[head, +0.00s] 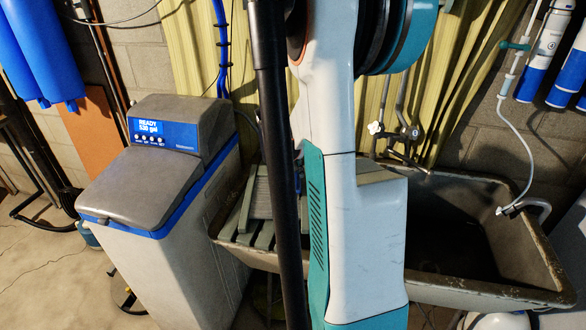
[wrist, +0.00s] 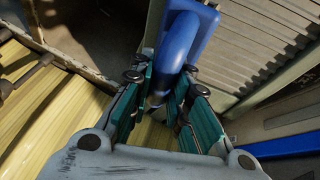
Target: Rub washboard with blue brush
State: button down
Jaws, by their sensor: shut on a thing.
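My gripper (wrist: 165,88) is shut on the blue brush (wrist: 187,42), which points away from the wrist between the teal finger pads. The washboard (wrist: 250,42), a grey ribbed board with a plain frame, lies just right of the brush in the wrist view. I cannot tell whether the brush touches it. In the head view, part of the washboard (head: 258,194) shows standing at the left end of the sink.
The stone sink (head: 520,270) extends right, with a tap (head: 412,133) above its back edge. A grey water softener (head: 165,215) with blue trim stands close on the left. Yellow corrugated panels (head: 185,45) line the wall behind. A white hose (head: 527,140) hangs at right.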

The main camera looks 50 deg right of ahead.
jog(key=shift+r+p, duration=2.05)
jog(key=shift+r, duration=0.9)
jog(key=shift+r, duration=0.1)
jog(key=shift+r+p, duration=1.15)
jog(key=shift+r, duration=0.3)
